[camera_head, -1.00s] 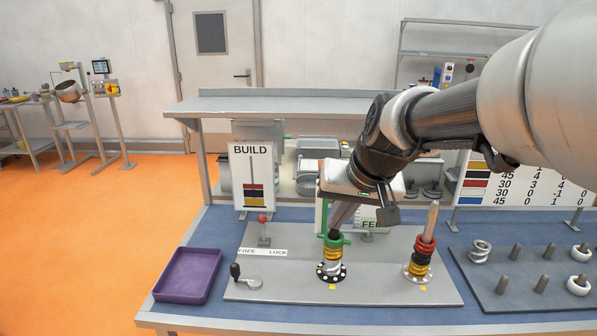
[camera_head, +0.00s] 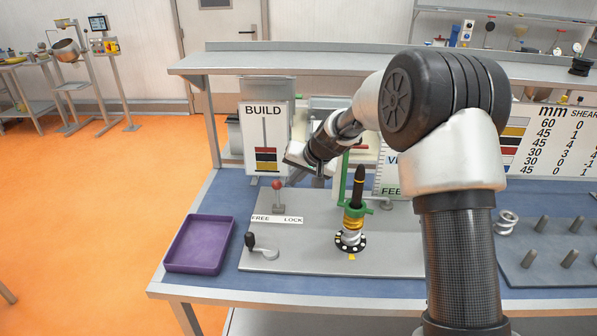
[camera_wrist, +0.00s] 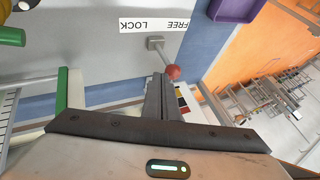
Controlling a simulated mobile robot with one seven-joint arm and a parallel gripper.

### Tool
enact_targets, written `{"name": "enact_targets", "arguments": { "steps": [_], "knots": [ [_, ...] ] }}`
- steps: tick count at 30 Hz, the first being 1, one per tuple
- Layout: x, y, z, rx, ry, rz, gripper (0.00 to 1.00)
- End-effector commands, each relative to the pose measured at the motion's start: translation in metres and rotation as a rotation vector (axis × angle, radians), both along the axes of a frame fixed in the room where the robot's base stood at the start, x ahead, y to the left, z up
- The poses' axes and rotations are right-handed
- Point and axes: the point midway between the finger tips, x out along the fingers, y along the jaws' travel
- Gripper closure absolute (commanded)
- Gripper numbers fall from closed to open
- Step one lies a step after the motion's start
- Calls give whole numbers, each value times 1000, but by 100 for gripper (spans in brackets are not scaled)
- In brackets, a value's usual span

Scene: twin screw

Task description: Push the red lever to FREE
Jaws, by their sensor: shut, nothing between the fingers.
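The red-knobbed lever (camera_head: 277,184) stands on a small grey block on the grey plate, behind the white FREE/LOCK label (camera_head: 277,219). FREE is on the label's left and LOCK on its right. My gripper (camera_head: 291,179) is shut and empty, just right of the knob, on the LOCK side. In the wrist view the label (camera_wrist: 154,25) appears upside down, and the red knob (camera_wrist: 173,72) is right beside the shut fingertips (camera_wrist: 158,78), on their FREE side. I cannot tell whether they touch, or the lever's exact tilt.
A black-knobbed crank (camera_head: 262,248) and a post with yellow rings and a green collar (camera_head: 354,209) stand on the plate. A purple tray (camera_head: 200,244) is at the left. The BUILD sign (camera_head: 264,140) stands close behind the lever. My arm hides the plate's right part.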

Motion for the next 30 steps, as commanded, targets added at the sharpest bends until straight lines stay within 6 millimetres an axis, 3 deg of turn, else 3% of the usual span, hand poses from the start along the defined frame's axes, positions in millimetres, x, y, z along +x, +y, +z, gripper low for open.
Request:
{"name": "enact_targets", "arguments": {
  "steps": [3, 9, 23, 30],
  "knots": [
    [8, 6, -14, -1, 3, 1, 100],
    [14, 12, -24, -1, 0, 0, 100],
    [14, 14, -23, -12, 0, 1, 100],
    [14, 28, -16, -105, 2, 8, 100]
  ]
}}
